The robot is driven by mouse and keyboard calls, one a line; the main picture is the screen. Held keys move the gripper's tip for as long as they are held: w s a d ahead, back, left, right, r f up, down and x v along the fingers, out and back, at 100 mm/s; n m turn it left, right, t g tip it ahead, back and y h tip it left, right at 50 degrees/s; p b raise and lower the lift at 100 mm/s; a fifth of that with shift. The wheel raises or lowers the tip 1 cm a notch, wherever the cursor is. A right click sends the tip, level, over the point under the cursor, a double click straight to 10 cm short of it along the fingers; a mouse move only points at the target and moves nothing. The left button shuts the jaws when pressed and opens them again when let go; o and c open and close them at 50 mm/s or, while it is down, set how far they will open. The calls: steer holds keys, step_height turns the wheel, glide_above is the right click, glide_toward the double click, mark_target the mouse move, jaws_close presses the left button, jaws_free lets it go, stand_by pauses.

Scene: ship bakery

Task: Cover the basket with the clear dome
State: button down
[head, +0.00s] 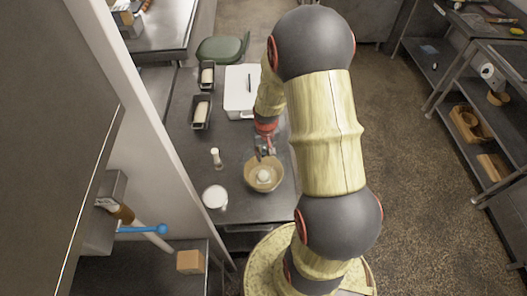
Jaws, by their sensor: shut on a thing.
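A round tan basket (252,183) with a pale round lump inside stands on the dark counter, right of the middle of its near part. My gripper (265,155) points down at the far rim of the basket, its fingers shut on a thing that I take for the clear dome. The dome's see-through outline is too faint to trace, so I cannot tell whether it touches the basket. My arm hides part of the counter to the right.
A white-topped jar (215,196) and a small shaker (216,157) stand left of the basket. Two dark loaf tins (201,112) and a white bin (240,92) sit farther back. A shelf rack (480,120) stands right, across open floor.

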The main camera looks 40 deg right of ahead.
mark_target(264, 160)
steer(key=shift+f+b, duration=1.8)
steer(key=shift+f, duration=0.9)
steer(key=shift+s+a, duration=0.15)
steer(key=shift+s, duration=0.1)
steer(key=shift+f, duration=0.15)
steer(key=c, duration=1.6)
jaws_free()
steer(key=shift+c, duration=0.2)
steer(key=o, duration=0.5)
steer(key=shift+c, duration=0.2)
steer(key=shift+o, duration=0.6)
